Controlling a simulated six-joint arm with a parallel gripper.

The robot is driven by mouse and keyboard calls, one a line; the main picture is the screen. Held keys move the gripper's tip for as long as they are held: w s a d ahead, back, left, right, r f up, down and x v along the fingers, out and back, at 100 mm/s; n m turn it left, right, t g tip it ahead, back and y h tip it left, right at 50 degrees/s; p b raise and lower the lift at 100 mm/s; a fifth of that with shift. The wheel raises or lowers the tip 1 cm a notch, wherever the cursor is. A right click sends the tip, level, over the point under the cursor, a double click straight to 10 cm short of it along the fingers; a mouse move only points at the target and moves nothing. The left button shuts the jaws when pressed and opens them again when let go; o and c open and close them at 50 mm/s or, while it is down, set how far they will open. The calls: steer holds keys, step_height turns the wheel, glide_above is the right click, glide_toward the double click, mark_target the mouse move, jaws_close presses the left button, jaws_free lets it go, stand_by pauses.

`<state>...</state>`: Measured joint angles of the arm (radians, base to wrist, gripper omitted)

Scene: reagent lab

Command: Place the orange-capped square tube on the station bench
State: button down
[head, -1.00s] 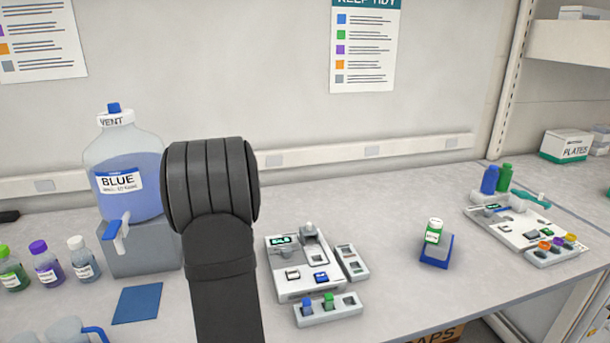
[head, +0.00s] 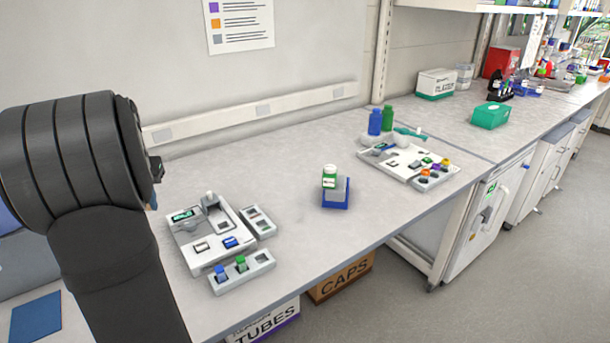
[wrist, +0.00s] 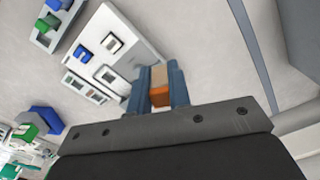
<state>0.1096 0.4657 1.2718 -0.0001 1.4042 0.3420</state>
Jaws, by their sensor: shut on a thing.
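My gripper (wrist: 161,74) shows in the wrist view with its two blue-grey fingers shut on the orange-capped square tube (wrist: 160,98). The orange cap is toward the gripper's palm and a pale tan part lies between the fingertips. In the head view my arm hides nearly all of the gripper and the tube. The grey bench top (head: 300,150) runs along the wall. On it, a white station (head: 187,259) with a small screen stands near the arm. It also shows below the gripper in the wrist view (wrist: 127,37).
A rack (head: 228,284) with blue-capped and green-capped tubes stands before the white station. A green-labelled bottle (head: 329,178) is at a blue stand (head: 336,202). A second station (head: 385,167) with coloured caps stands farther right.

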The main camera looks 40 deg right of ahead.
steer(key=s+d+m, duration=0.3)
steer(key=s+d, duration=0.2)
steer(key=d, duration=0.4)
steer(key=s+d+m, duration=0.3)
steer(key=s+d, duration=0.2)
steer(key=d, duration=0.4)
steer(key=s+d+m, duration=0.7)
steer(key=s+d, duration=0.5)
steer(key=s, duration=0.5)
glide_above(280, 256)
steer(key=f, duration=1.1)
steer(key=shift+s+d+f, duration=0.15)
steer(key=shift+s+f, duration=0.2)
steer(key=shift+s, duration=0.05)
steer(key=shift+w+f, duration=0.35)
steer(key=shift+w, duration=0.05)
steer(key=shift+f, duration=1.9)
steer(key=shift+f, duration=0.15)
steer(key=c, duration=1.3)
jaws_free()
steer(key=shift+c, duration=0.2)
